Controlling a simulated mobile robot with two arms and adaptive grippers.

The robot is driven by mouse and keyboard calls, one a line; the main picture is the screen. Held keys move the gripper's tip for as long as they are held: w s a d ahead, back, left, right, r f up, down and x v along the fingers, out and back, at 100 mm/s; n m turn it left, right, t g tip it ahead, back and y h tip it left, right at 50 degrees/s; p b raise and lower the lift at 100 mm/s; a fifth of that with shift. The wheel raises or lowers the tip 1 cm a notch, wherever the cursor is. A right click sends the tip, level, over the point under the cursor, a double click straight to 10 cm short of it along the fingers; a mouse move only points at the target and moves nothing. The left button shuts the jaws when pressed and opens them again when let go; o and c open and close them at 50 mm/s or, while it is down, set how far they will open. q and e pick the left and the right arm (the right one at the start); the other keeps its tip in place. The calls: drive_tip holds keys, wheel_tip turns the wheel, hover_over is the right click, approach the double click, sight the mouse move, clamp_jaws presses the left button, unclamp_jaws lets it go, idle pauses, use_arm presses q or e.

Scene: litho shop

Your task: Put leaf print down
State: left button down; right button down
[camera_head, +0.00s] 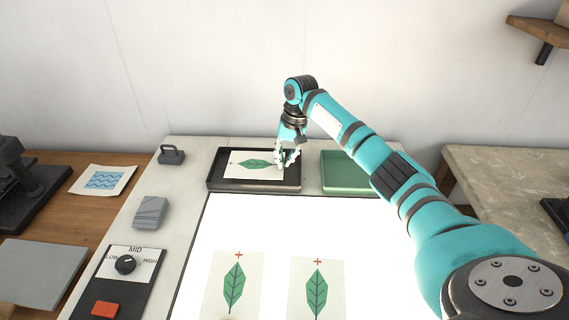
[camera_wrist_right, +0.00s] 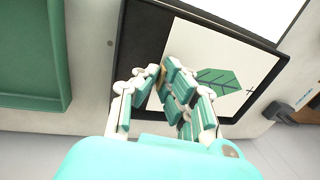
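A leaf print (camera_head: 247,165), a cream sheet with a green leaf and a small cross, lies in the black tray (camera_head: 255,185) at the back of the work surface. It also shows in the right wrist view (camera_wrist_right: 258,72), flat over the tray floor. My right gripper (camera_head: 285,165) reaches down at the tray's right part, with its fingertips at the print's edge. In the right wrist view the fingertips (camera_wrist_right: 161,72) are close together at that edge. Whether they pinch the sheet cannot be told. My left gripper is not in view.
Two more leaf prints (camera_head: 233,285) (camera_head: 317,287) lie on the bright light table (camera_head: 275,225). A green tray (camera_head: 345,180) stands right of the black tray. A dial panel (camera_head: 125,265), a grey block (camera_head: 150,213) and a weight with a handle (camera_head: 171,155) line the left side.

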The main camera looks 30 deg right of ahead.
sight(285, 172)
drive_tip(key=shift+w+d+f, duration=0.15)
drive_tip(key=shift+w+d, duration=0.3)
drive_tip(key=shift+w, duration=0.3)
drive_tip(key=shift+f+p, duration=0.3)
drive_tip(key=shift+f, duration=1.45)
drive_tip(key=c, duration=1.5)
unclamp_jaws()
drive_tip(key=r, duration=0.4)
drive_tip(key=s+d+r, duration=0.1)
drive_tip(key=r, duration=0.7)
drive_tip(key=shift+s+d+b, duration=0.15)
drive_tip(key=shift+d+b, duration=0.15)
drive_tip(key=shift+d, duration=0.05)
drive_tip(key=shift+f, duration=0.1)
